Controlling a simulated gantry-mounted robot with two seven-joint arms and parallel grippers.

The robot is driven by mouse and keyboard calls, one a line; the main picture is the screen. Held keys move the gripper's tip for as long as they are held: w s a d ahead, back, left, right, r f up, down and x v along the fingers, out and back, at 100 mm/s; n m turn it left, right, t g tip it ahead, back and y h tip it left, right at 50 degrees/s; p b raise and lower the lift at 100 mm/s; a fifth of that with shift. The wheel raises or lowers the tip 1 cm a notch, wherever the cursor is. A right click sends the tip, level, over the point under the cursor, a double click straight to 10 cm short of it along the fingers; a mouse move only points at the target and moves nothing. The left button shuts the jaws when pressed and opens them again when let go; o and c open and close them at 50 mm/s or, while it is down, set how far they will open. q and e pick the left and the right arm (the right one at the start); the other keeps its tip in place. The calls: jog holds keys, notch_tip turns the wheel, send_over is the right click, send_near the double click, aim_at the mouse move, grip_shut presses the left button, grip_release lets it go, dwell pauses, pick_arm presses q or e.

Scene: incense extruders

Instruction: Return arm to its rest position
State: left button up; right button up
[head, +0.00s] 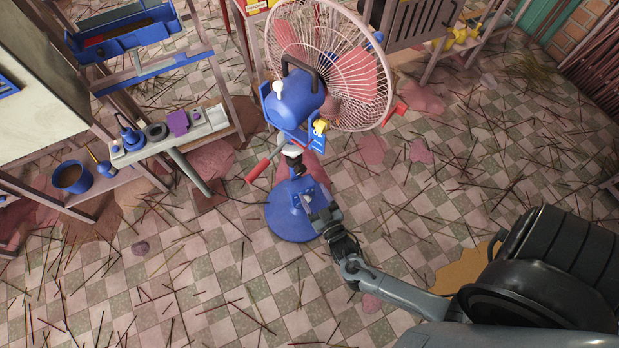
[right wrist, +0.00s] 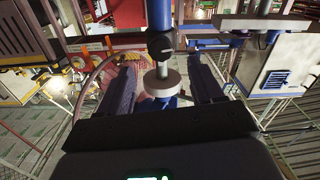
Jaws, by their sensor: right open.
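My right arm reaches in from the lower right of the head view. Its gripper (head: 320,215) is beside the lower stand of a blue pedestal fan (head: 295,98), just above the fan's round blue base (head: 285,222). In the right wrist view the two dark fingers of the right gripper (right wrist: 163,82) are spread wide. The fan's pole, with a grey collar (right wrist: 161,82) and a black knob, shows between or beyond them. I cannot tell whether the fingers touch it. Nothing is seen held. My left gripper is not in view.
The fan's white cage (head: 385,75) and a red-handled lever (head: 257,171) stick out near the arm. A shelf with tools (head: 150,145) and a blue bucket (head: 72,177) stand at the left. Thin sticks litter the tiled floor (head: 225,300).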

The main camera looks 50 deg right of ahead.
jog(key=shift+s+a, duration=0.1)
jog(key=shift+s, duration=0.25)
